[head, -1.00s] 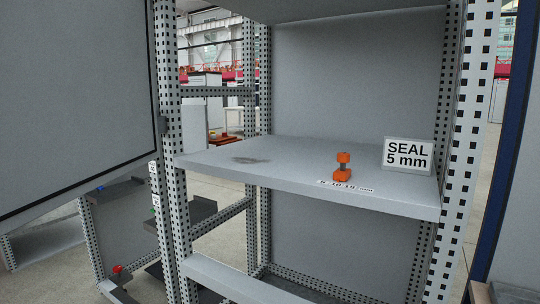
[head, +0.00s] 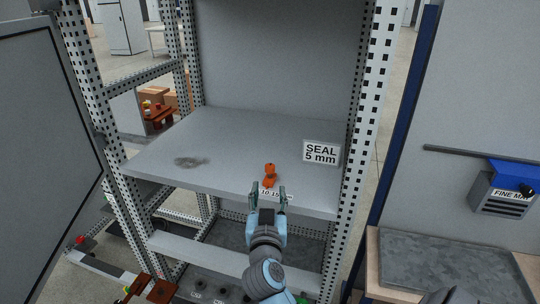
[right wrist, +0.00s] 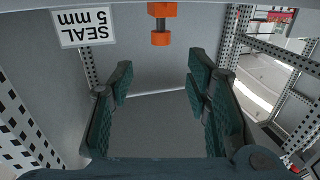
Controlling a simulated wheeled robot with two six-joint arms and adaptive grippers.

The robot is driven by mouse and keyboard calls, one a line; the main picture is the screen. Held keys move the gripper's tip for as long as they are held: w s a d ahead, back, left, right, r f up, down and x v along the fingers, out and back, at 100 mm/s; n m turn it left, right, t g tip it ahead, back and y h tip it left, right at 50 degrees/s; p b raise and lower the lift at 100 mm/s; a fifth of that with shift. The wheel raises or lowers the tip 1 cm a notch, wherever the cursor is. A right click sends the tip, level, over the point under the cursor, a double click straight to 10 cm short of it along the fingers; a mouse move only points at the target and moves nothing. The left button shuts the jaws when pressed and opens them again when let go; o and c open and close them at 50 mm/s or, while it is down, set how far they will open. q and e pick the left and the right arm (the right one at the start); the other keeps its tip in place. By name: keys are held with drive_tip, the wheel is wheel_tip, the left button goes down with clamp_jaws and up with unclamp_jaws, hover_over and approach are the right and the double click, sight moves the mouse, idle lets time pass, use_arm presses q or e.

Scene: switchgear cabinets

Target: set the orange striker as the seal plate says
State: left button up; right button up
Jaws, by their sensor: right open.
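The orange striker (head: 270,174) stands on the cabinet shelf (head: 225,150) near its front edge. It has an orange top and an orange base with a dark section between. The seal plate (head: 321,153) stands to its right and reads "SEAL 5 mm". My right gripper (head: 268,192) is open and empty just in front of the striker, at the shelf's front edge. In the right wrist view the striker (right wrist: 161,22) shows upside down, beyond the open fingers (right wrist: 158,80) and apart from them. The seal plate (right wrist: 83,27) shows there too. My left gripper is out of view.
A scale label (head: 277,193) is on the shelf edge, partly covered by my gripper. A dark stain (head: 191,162) marks the shelf's left part. Perforated posts (head: 362,130) flank the shelf. An open door (head: 45,150) is at left; a bench (head: 450,265) is at right.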

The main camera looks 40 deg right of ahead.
sight(270, 171)
drive_tip(key=x, duration=1.2)
drive_tip(key=shift+w+f+p, duration=0.15)
drive_tip(key=shift+p, duration=0.2)
drive_tip(key=shift+c, duration=0.4)
clamp_jaws()
drive_tip(key=shift+d, duration=0.1)
